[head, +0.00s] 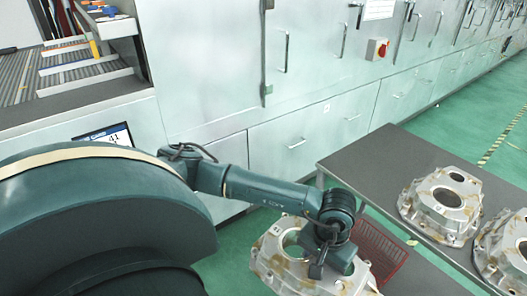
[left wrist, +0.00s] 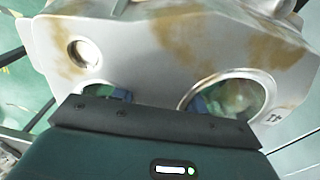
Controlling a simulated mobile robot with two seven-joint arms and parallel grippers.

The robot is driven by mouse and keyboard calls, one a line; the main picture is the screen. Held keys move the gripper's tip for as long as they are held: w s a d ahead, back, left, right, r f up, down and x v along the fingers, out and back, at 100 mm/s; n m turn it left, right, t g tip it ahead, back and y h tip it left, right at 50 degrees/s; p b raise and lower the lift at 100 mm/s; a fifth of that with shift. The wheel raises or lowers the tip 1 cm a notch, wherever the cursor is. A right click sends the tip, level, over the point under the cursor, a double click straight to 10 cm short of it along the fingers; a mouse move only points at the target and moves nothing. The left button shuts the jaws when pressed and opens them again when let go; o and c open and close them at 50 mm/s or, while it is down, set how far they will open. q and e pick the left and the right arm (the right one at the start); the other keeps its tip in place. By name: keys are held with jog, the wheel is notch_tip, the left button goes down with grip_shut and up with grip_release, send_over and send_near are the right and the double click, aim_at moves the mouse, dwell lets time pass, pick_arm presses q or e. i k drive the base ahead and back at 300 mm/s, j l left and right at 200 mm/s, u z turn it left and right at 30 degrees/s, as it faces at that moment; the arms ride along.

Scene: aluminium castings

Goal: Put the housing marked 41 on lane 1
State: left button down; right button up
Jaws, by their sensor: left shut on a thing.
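A silver cast housing with brown stains (head: 272,264) is at the bottom centre of the head view, beside the grey table's left edge with green floor around it. My left gripper (head: 328,256) is shut on it. In the left wrist view the housing (left wrist: 140,45) fills the upper part, with a small round hole and larger openings. A small dark mark near its right edge looks like 41, turned over. Blue finger parts (left wrist: 122,94) show in the openings. Lanes with pale dividers (head: 85,72) are at the upper left; I cannot read their numbers. My right gripper is not in view.
Two more housings (head: 440,205) (head: 505,250) stand on the grey table (head: 385,150) at right. A red slatted crate (head: 378,248) is close behind my gripper. A screen (head: 110,136) shows 41. Pale metal cabinets (head: 300,60) line the back; green floor lies between.

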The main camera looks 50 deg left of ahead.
aim_at(24, 88)
jog(key=k+j, duration=0.55)
jog(key=k, duration=0.25)
jog(key=k+j+u, duration=0.15)
jog(key=u, duration=1.55)
